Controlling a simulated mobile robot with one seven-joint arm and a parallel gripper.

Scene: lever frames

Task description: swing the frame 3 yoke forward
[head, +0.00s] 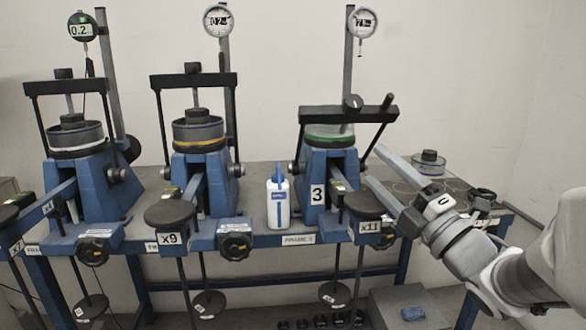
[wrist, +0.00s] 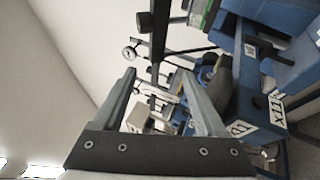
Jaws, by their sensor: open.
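Frame 3 (head: 317,195) is the rightmost blue frame in the head view, with a white "3" label. Its black yoke crossbar (head: 335,115) lies over the green-banded cell (head: 330,134), lower than the other frames' crossbars. A short handle stands up at its right end. My gripper (head: 374,166) is open and empty, just right of frame 3, fingers pointing left towards the yoke's right side rod. In the wrist view my gripper (wrist: 156,72) shows its two fingers apart. A black bar (wrist: 160,30), apparently part of the yoke, lies beyond the fingertips; contact cannot be told.
Two similar frames stand left, with upright yokes (head: 193,80). A white bottle with a blue cap (head: 278,205) stands beside frame 3. A dial gauge (head: 362,22) on a post rises behind it. A spare cell (head: 429,162) sits at the bench's right end.

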